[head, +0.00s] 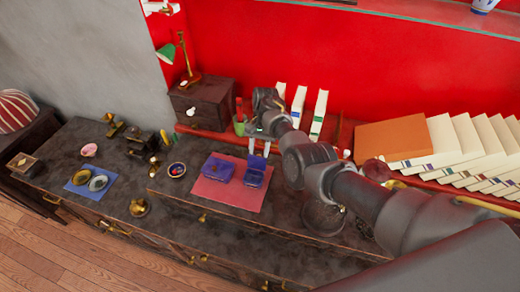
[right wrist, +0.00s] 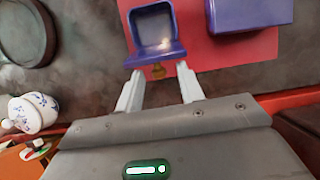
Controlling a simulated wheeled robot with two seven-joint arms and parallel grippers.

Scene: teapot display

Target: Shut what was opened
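Two blue-purple boxes stand on a red mat (head: 212,195). The right box (head: 254,179) is open, with its lid (head: 257,163) raised at the back. In the right wrist view this open box (right wrist: 152,24) shows its hollow inside, and a small brass knob (right wrist: 157,71) is at the lid's edge. The left box (head: 217,168) looks shut; part of it (right wrist: 248,14) also shows in the right wrist view. My right gripper (head: 259,147) is open and empty just behind the raised lid. In the wrist view its fingertips (right wrist: 159,73) are either side of the knob. My left gripper is out of view.
A dark wooden box (head: 204,103) with a green lamp (head: 167,53) stands behind, near the red wall. Books (head: 398,139) lean at the right. A blue-patterned white pot (right wrist: 35,110) shows in the wrist view.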

